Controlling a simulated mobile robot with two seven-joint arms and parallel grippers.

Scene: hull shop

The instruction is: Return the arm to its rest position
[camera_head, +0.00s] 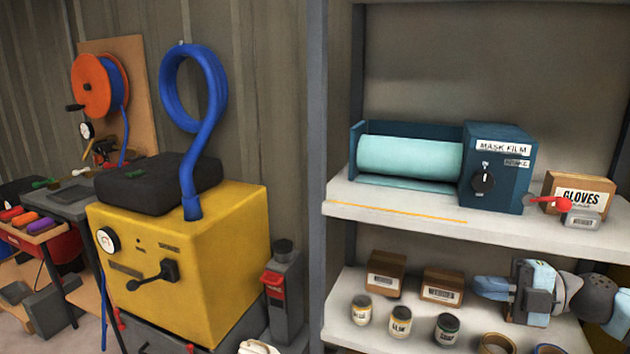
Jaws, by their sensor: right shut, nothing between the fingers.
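My right gripper (492,288) reaches in from the lower right, with its fingers pointing left. It is grey and light blue, and its fingers are shut with nothing between them. It shows in front of the lower shelf (342,318), to the right of a small cardboard box (443,287). I cannot tell how far it stands from the shelf boards. My left gripper is not in view.
The upper shelf (400,208) bears a mask film dispenser (497,165) and a gloves box (580,190). Several jars (400,322) stand on the lower shelf. A yellow machine (180,250) with a blue hose (195,150) stands left of the grey shelf post (317,150).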

